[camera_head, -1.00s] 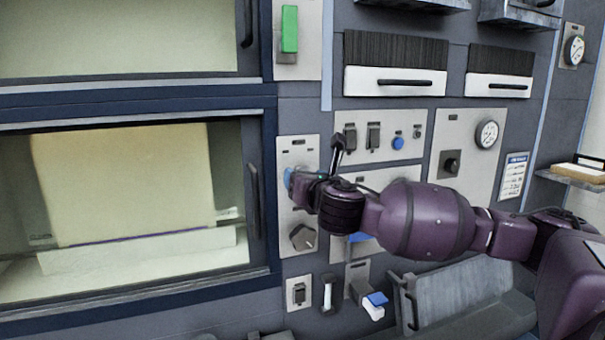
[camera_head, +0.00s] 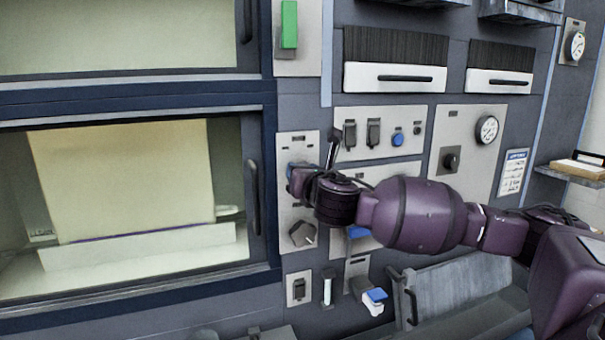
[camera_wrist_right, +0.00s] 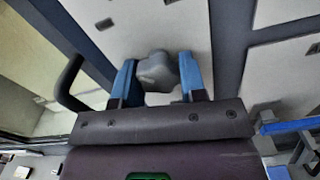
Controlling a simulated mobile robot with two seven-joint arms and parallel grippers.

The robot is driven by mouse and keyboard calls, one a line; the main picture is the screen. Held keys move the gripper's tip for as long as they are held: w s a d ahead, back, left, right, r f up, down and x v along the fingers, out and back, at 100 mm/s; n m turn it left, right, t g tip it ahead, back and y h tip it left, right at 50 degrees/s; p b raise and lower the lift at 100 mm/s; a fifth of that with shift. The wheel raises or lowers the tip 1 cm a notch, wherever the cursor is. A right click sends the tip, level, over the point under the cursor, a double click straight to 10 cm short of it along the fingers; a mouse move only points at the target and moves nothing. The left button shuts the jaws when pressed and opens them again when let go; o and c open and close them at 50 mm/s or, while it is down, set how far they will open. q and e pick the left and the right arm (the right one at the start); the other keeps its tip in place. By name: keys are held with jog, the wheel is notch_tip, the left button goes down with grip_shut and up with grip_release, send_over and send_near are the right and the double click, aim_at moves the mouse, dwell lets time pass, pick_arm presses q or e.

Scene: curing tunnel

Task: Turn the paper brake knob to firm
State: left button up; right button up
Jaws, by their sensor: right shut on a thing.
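A grey knob (camera_wrist_right: 155,72) sits on a pale panel in the right wrist view, between the two blue fingers of my right gripper (camera_wrist_right: 157,80). The gripper is shut on this knob. In the head view my right gripper (camera_head: 294,180) is at the upper part of the narrow pale panel (camera_head: 290,142) beside the oven-like window, and it hides the knob there. I cannot read the knob's label or see its pointer. A second, dark grey knob (camera_head: 302,233) stands lower on the same panel, clear of the gripper. My left gripper is out of view.
A dark door handle (camera_head: 254,186) stands out just left of the gripper. Black switches (camera_head: 373,133) and a blue button (camera_head: 397,140) are to the right, above my arm. A blue-topped lever (camera_head: 375,296) and a rocker switch (camera_head: 299,289) are below.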

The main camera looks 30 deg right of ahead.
jog(key=m, duration=0.4)
jog(key=shift+a, duration=0.1)
jog(key=m, duration=0.4)
jog(key=shift+m, duration=0.3)
jog(key=m, duration=0.5)
jog(key=shift+a+r, duration=0.1)
jog(key=shift+r, duration=0.05)
jog(key=shift+m, duration=2.1)
jog(key=shift+r, duration=0.1)
jog(key=o, duration=0.9)
